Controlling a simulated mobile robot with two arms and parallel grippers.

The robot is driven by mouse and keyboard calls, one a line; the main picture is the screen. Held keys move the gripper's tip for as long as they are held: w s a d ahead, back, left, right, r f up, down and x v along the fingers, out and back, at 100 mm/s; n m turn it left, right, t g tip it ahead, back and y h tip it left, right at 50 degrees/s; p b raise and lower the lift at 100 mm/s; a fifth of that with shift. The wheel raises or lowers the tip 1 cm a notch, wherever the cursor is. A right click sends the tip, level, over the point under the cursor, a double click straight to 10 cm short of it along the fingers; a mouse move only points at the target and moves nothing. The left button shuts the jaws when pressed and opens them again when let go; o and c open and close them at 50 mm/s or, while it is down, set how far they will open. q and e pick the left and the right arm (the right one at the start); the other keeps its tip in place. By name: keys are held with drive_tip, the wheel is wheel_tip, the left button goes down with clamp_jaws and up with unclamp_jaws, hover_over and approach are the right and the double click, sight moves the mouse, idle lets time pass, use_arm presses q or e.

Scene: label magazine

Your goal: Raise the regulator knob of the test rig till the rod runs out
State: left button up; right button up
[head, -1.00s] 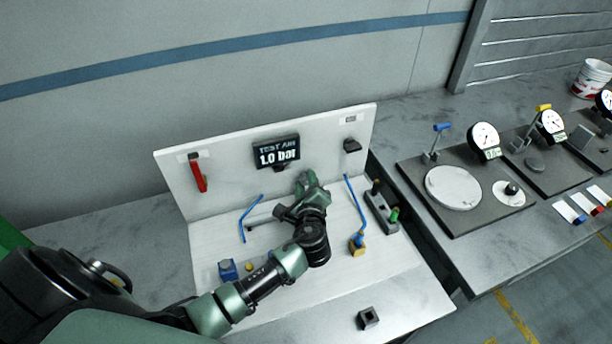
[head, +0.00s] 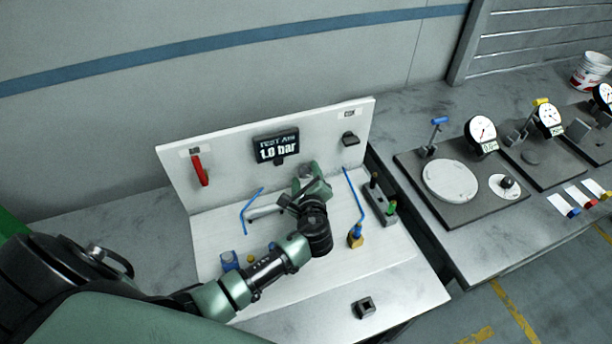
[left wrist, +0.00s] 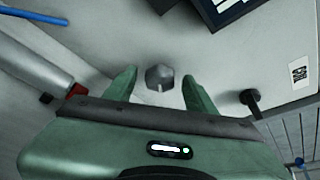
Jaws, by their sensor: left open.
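The test rig's white back panel (head: 228,170) carries a dark display (head: 276,147) reading "TEST AIR 1.0 bar". My left gripper (head: 306,174) is in front of the panel, below and right of the display. In the left wrist view, its two green fingers (left wrist: 162,90) are open, with a grey faceted knob (left wrist: 160,76) between them and gaps on both sides. This looks like the regulator knob. A pale cylinder (head: 264,211) lies left of the gripper; its red end (left wrist: 76,90) shows in the left wrist view. I cannot make out a rod. My right gripper is not in view.
A red lever (head: 200,171) and a black handle (head: 350,139) are on the panel. Blue tubes (head: 354,194) flank my gripper. Gauge stands (head: 452,212) stand to the right.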

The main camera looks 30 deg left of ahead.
use_arm(q)
drive_tip(key=b+v, duration=0.1)
drive_tip(key=v, duration=0.6)
drive_tip(key=shift+s+d, duration=0.2)
drive_tip(key=shift+s, duration=0.05)
idle(1.5)
